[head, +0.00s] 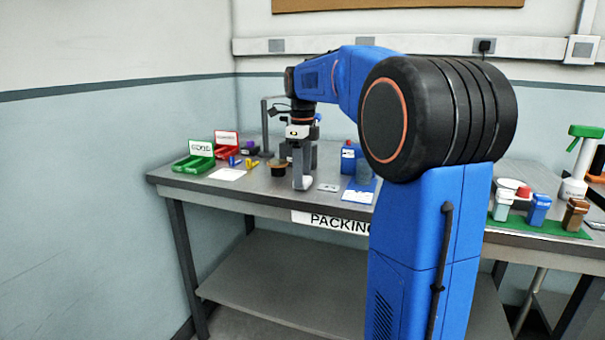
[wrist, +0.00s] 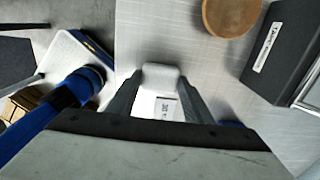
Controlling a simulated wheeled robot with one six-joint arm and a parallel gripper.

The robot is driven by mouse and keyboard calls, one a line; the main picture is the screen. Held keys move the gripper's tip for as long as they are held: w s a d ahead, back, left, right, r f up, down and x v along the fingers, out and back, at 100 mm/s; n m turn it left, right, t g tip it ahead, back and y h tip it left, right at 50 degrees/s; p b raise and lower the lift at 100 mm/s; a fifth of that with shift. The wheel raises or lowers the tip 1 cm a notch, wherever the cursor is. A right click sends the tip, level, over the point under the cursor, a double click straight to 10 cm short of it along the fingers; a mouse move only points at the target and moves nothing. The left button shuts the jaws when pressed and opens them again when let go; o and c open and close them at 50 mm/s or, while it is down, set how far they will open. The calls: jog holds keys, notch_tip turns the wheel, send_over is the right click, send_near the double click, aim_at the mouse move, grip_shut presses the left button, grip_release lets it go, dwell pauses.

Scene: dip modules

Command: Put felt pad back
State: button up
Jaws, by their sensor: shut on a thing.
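My gripper (wrist: 160,98) points down over the packing table (head: 245,195). Its two dark fingers are shut on a light grey piece with rounded corners (wrist: 160,77). I cannot tell for sure whether this piece is the felt pad. A small white label with dark print (wrist: 168,108) shows between the fingers, below the piece. In the head view a pale grey upright shape (head: 302,170) stands under my wrist, and I cannot separate it clearly from my gripper. A round tan-topped thing (wrist: 232,15) is beside and apart from the fingers; in the head view it (head: 278,169) is left of my gripper.
Green (head: 195,157) and red (head: 226,145) labelled bins stand at the back left. Small blue and yellow pieces (head: 238,161) lie near them. A white card (head: 227,174) is at the front left. A blue container (head: 350,158) stands to the right. A dark labelled box (wrist: 275,45) is close by.

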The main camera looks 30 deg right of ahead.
jog(key=shift+f, duration=0.15)
jog(key=o, duration=1)
notch_tip(320, 180, up, 12)
jog(key=shift+r, duration=0.2)
jog(key=s+a+f+n+t, duration=0.1)
jog(key=s+a+f+n, duration=0.4)
jog(key=s+n, duration=0.2)
jog(key=s+a+f+n+t, duration=0.1)
jog(key=s+a+f+n, duration=0.4)
jog(key=s+n, duration=0.25)
jog(key=s+a+f+n+t, duration=0.1)
jog(key=s+a+f+n, duration=0.1)
jog(key=s+f+n, duration=0.2)
jog(key=s+a+f+n+t, duration=0.1)
jog(key=s+a+f+n, duration=0.1)
jog(key=s+f+n, duration=0.3)
jog(key=s+a+f+n, duration=0.1)
jog(key=s+f+n, duration=0.4)
jog(key=f, duration=0.4)
jog(key=shift+s+a+f+t, duration=0.2)
jog(key=shift+s, duration=0.25)
jog(key=shift+s+a+f+t, duration=0.2)
jog(key=shift+s, duration=0.2)
